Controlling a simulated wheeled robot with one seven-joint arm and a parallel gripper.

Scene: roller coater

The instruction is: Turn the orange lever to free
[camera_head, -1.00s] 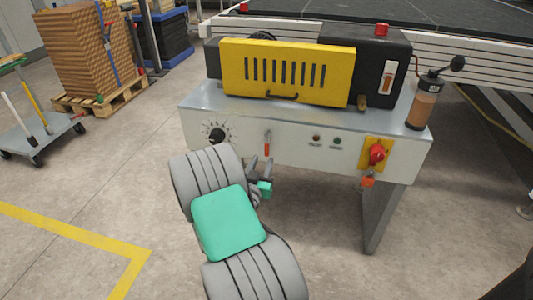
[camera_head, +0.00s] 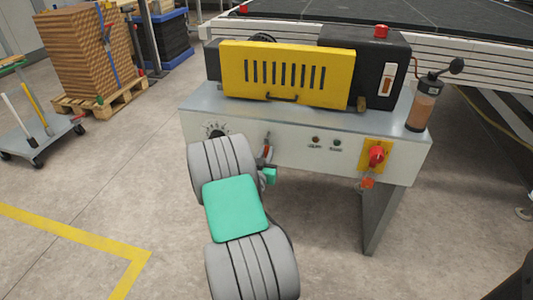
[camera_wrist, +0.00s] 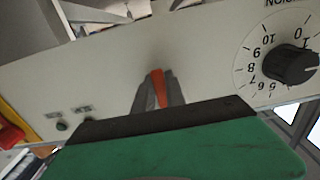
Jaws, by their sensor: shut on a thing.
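The orange lever (camera_head: 266,150) sits on the front panel (camera_head: 220,120) of the roller coater, between the numbered dial and the two small lights. In the wrist view the orange lever (camera_wrist: 158,88) stands between the two grey fingertips. My gripper (camera_head: 266,152) is at the panel and is shut on the lever; it also shows in the wrist view (camera_wrist: 158,95). In the head view my arm and gripper hide part of the lever. The lever's markings cannot be read.
A black dial (camera_head: 216,133) is left of the lever and shows large in the wrist view (camera_wrist: 290,63). A red rotary switch (camera_head: 376,155) on a yellow plate, with an orange-red tag (camera_head: 367,183) below it, is at the panel's right. A yellow guard (camera_head: 288,74) is above.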

